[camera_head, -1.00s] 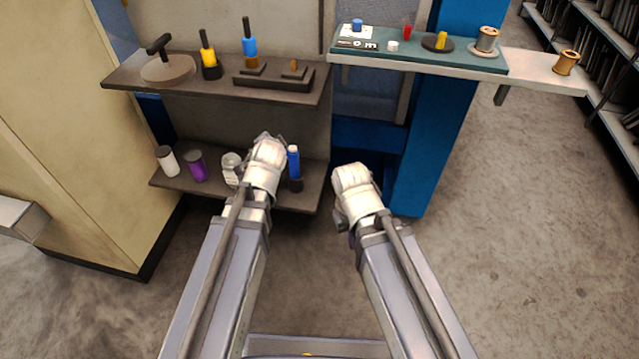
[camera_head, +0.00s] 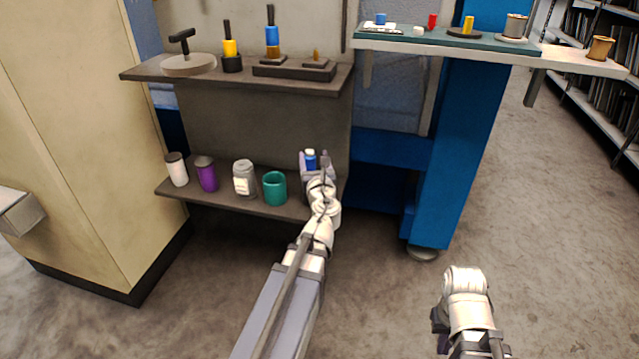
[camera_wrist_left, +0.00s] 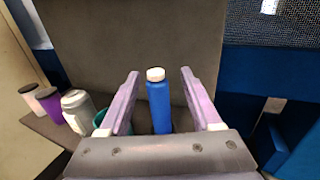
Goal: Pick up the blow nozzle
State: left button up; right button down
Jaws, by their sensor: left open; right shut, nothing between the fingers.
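A slim blue cylinder with a white cap, which I take to be the blow nozzle (camera_head: 310,161), stands upright at the right end of the lower shelf. It also shows in the left wrist view (camera_wrist_left: 159,106), between the fingers. My left gripper (camera_wrist_left: 160,76) is open, with one finger on each side of the cylinder and gaps visible on both sides. In the head view my left gripper (camera_head: 316,166) hides the cylinder's lower part. My right gripper (camera_head: 440,322) is shut and empty, low at the right and mostly hidden by its wrist.
On the lower shelf (camera_head: 225,203), a teal cup (camera_head: 275,188), a clear jar (camera_head: 244,178), a purple jar (camera_head: 207,174) and a white jar (camera_head: 177,169) stand left of the gripper. The upper shelf (camera_head: 135,75) holds tools. A blue post (camera_head: 450,140) stands to the right.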

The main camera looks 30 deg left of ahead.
aim_at(309, 150)
pick_arm(q)
jog(key=x, duration=0.2)
jog(key=shift+w+a, duration=0.15)
jog(key=shift+w, duration=0.1)
jog(key=shift+a+f+b+x, duration=0.15)
jog(key=shift+f+b+x, duration=0.05)
jog(key=shift+x, duration=1.1)
jog(key=shift+a+f+b+x, duration=0.1)
jog(key=shift+f+b+x, duration=0.1)
jog(key=shift+x, duration=1.15)
jog(key=shift+s, duration=0.25)
grip_shut()
